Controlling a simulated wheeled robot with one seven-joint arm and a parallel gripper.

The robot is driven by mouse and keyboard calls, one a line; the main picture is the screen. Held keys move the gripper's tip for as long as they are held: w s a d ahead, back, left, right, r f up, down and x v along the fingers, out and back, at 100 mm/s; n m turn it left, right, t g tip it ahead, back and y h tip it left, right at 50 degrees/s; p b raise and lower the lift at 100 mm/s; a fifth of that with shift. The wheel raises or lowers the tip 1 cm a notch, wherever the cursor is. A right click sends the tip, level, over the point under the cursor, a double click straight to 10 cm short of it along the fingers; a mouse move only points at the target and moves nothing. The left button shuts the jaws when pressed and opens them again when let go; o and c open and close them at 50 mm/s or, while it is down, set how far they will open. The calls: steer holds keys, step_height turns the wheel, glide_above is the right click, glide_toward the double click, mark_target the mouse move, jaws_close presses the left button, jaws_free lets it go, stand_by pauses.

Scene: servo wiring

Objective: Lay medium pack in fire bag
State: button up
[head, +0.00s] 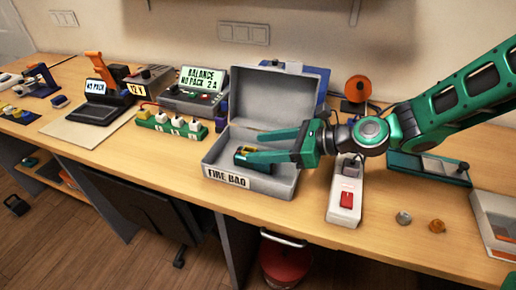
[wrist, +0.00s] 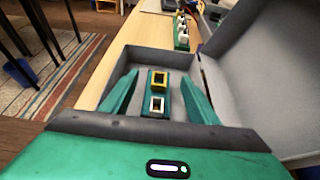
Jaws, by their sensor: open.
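The fire bag (head: 283,184) is a grey box with its lid raised and a "FIRE BAG" label on the front. It also shows in the wrist view (wrist: 148,53). A pack with a green body, a yellow-framed socket and a white-framed socket lies inside the bag; the pack (wrist: 174,92) sits between my fingers in the wrist view. My gripper (head: 252,147) is open, reaching into the bag from the right, with gaps to the pack on both sides (wrist: 159,76).
A white power strip with a red switch (head: 346,199) stands right of the bag. A green charging strip (head: 172,124) and the balance charger (head: 194,90) stand to its left.

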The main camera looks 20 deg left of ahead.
steer(key=v, duration=0.9)
steer(key=shift+d+r, duration=0.15)
steer(key=shift+d, duration=0.25)
steer(key=shift+s, duration=0.15)
